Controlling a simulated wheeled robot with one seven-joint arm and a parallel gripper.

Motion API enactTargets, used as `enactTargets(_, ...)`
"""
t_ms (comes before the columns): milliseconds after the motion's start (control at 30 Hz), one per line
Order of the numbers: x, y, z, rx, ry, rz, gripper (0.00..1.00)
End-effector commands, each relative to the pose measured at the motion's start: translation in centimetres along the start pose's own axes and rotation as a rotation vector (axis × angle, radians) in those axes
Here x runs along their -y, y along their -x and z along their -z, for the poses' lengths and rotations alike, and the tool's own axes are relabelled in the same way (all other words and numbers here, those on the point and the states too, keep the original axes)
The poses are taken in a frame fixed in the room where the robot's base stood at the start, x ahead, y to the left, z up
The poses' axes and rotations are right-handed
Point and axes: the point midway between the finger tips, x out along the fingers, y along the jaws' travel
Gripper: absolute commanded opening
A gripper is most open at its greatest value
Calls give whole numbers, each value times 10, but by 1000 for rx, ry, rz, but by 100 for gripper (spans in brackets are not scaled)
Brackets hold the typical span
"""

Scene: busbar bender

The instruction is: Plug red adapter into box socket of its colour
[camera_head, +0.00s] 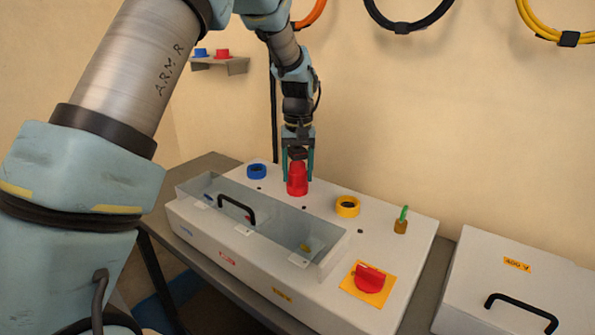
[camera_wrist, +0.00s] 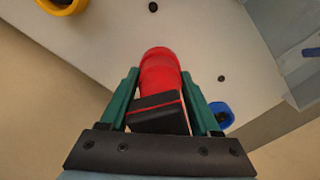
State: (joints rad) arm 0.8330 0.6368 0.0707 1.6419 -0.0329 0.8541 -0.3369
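The red adapter (camera_head: 297,180) has a round red body and a black block with a red stripe on top. It stands on the grey box between the blue ring socket (camera_head: 257,171) and the yellow ring socket (camera_head: 347,206). A red socket is not distinguishable beneath it, so I cannot tell whether it is fully seated. My gripper (camera_head: 298,176) points down over the adapter, one finger on either side. In the wrist view my gripper (camera_wrist: 160,80) straddles the red body (camera_wrist: 160,70). The black block (camera_wrist: 158,115) looks slightly turned between the fingers. Firm contact is unclear.
A red rotary switch (camera_head: 370,279) and a green-tipped post (camera_head: 402,220) are at the right. A 400 V case (camera_head: 520,285) stands further right.

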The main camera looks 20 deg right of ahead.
Motion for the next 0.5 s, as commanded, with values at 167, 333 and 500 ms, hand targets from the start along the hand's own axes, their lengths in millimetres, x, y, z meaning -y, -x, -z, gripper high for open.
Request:
enactTargets(167, 0, -1, -1, 3, 0, 1, 83)
enactTargets(333, 0, -1, -1, 3, 0, 1, 98)
enactTargets(500, 0, -1, -1, 3, 0, 1, 98)
